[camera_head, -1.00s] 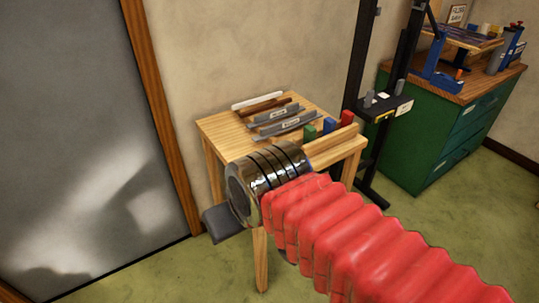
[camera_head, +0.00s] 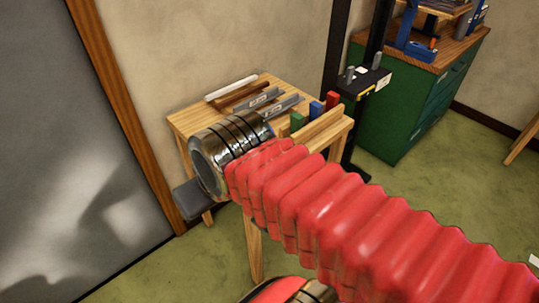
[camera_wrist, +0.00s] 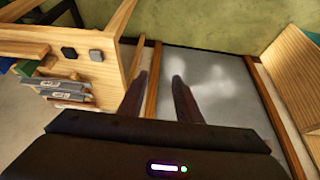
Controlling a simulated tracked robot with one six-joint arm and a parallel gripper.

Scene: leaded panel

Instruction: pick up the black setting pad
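The black setting pad (camera_wrist: 68,53) is a small dark square lying on the wooden table (camera_wrist: 112,78), at the left of the wrist view. A similar grey pad (camera_wrist: 96,55) lies just right of it. My gripper (camera_wrist: 160,81) is open, with two dark fingers apart and nothing between them. In the wrist view it is to the right of the pad, past the table edge and over the grey door panel. In the head view the table (camera_head: 188,122) shows, but I cannot make out the black pad; my arm covers part of the tabletop.
Grey labelled bars (camera_head: 285,105) and green, blue (camera_head: 315,109) and red blocks (camera_head: 332,101) are on the table. A black stand (camera_head: 375,75) and green cabinet (camera_head: 405,95) stand to its right. The grey door panel (camera_head: 70,180) is at left.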

